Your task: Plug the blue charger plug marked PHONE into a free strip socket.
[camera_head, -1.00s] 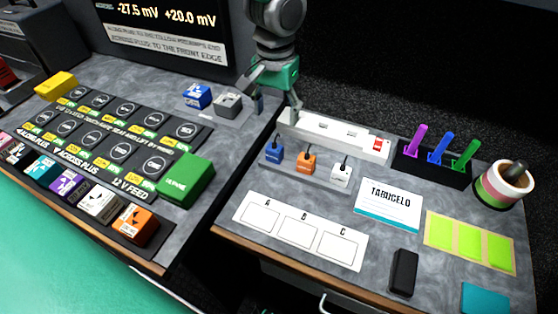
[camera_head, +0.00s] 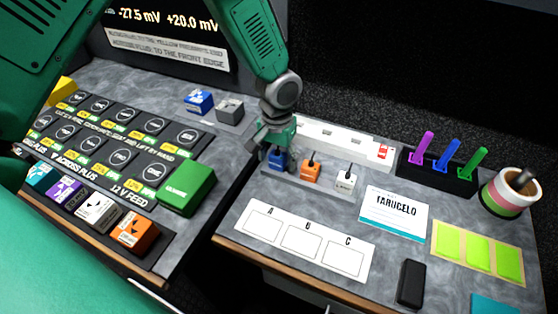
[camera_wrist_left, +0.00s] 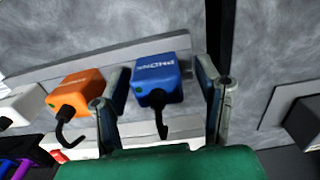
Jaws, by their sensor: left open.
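The blue charger plug (camera_head: 277,162) stands at the left end of a grey holder, and PHONE reads on it in the left wrist view (camera_wrist_left: 157,72). Its dark cable curls out of it. My left gripper (camera_head: 275,152) is open over the blue plug, with one finger on each side of it in the left wrist view (camera_wrist_left: 162,82); I cannot tell whether they touch it. The white power strip (camera_head: 340,139) lies behind the plugs, its left part hidden by my gripper. Visible sockets are on its top. My right gripper is not in view.
An orange plug (camera_head: 311,171) and a white plug (camera_head: 345,181) stand beside the blue one. A red switch (camera_head: 384,151) is at the strip's right end. A black pen holder (camera_head: 436,171) stands to the right. A blank A-B-C card (camera_head: 302,240) lies in front.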

